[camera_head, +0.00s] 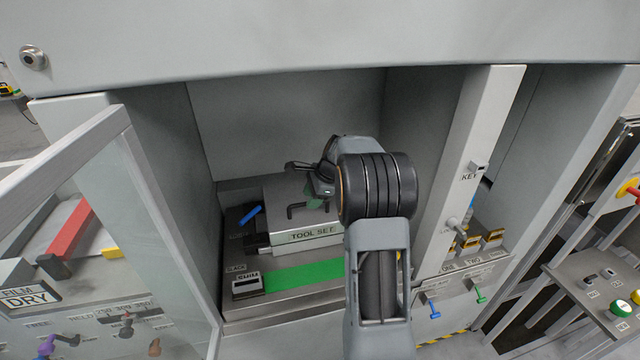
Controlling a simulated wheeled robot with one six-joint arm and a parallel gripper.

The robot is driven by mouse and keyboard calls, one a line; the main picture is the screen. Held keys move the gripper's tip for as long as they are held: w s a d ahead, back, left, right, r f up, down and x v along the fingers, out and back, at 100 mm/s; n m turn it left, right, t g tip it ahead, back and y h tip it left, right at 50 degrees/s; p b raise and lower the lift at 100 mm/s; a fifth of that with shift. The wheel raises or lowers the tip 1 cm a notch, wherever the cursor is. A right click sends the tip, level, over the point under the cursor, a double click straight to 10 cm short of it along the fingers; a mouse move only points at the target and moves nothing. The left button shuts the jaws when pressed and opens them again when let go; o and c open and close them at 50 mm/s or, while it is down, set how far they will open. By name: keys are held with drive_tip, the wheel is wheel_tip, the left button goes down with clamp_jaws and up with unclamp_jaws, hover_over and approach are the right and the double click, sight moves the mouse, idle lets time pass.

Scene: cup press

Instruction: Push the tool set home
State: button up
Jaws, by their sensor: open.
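The tool set (310,236) is a grey block with a "TOOL SET" label on its front face, sitting inside the open bay of the press. A dark handle shows on its top. My gripper (292,166) is over the back of the tool set, at the end of my arm, which reaches in from the front. Its jaws are open, with a dark finger pointing left. My wrist and arm hide the right part of the tool set. I cannot tell whether the gripper touches it.
A green strip (305,275) runs along the bay floor in front. A blue lever (250,215) is left of the tool set. The open clear door (150,230) stands at left. A post with a KEY switch (477,167) bounds the bay at right.

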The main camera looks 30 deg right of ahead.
drive_tip(key=v, duration=1.3)
drive_tip(key=shift+b, duration=0.4)
drive_tip(key=s+f+n+g+h, duration=0.1)
drive_tip(key=s+f+n, duration=0.2)
drive_tip(key=f+n, duration=0.25)
drive_tip(key=s+a+n+t+h, duration=0.2)
drive_tip(key=s+a+n, duration=1.3)
drive_tip(key=a, duration=0.6)
drive_tip(key=shift+s+h, duration=0.4)
drive_tip(key=shift+s, duration=0.8)
drive_tip(key=shift+n, duration=0.25)
